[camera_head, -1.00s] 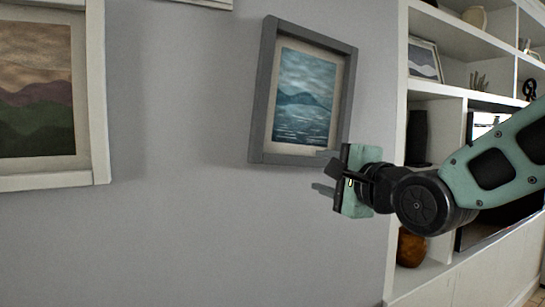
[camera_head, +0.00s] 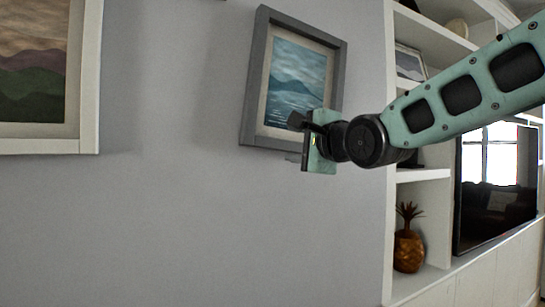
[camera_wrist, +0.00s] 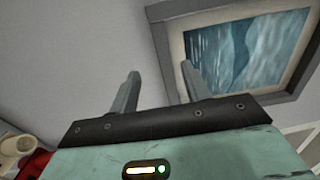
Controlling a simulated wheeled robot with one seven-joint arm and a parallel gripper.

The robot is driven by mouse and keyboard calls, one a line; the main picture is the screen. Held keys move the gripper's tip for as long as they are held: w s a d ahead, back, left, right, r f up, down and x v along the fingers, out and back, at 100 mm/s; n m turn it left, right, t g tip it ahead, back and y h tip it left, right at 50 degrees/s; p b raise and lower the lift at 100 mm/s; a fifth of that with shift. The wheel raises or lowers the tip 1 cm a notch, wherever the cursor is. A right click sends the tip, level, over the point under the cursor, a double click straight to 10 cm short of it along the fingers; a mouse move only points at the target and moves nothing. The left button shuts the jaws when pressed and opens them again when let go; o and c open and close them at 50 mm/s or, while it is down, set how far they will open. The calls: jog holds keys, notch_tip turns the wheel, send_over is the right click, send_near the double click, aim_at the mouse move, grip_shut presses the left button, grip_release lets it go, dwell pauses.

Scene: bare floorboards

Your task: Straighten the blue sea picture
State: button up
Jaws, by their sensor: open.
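The blue sea picture (camera_head: 297,82), in a grey frame, hangs tilted on the grey wall in the head view, its top leaning to the right. My gripper (camera_head: 303,141) is in front of its lower right part and hides the bottom right of the frame. In the wrist view the picture (camera_wrist: 245,52) fills the upper right. There my gripper (camera_wrist: 158,90) is open and empty, with its two fingers apart. One finger overlaps the lower left part of the frame in that view; I cannot tell whether it touches.
Another framed picture (camera_head: 88,80) with hills hangs at the left. White shelves (camera_head: 425,174) stand at the right with a pineapple ornament (camera_head: 408,248) and a dark television screen (camera_head: 495,205). The wall below the pictures is bare.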

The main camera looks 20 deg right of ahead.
aim_at(270, 143)
jog(key=w+p, duration=0.1)
jog(key=w, duration=0.2)
jog(key=w+a+p, duration=0.1)
jog(key=w, duration=0.1)
jog(key=w+p, duration=0.1)
jog(key=w, duration=0.2)
jog(key=shift+w+a+r, duration=0.3)
jog(key=shift+w+a, duration=0.05)
jog(key=shift+a, duration=0.05)
jog(key=shift+w+a+f, duration=0.1)
jog(key=shift+w+f, duration=0.05)
jog(key=shift+w, duration=0.55)
jog(key=c, duration=1)
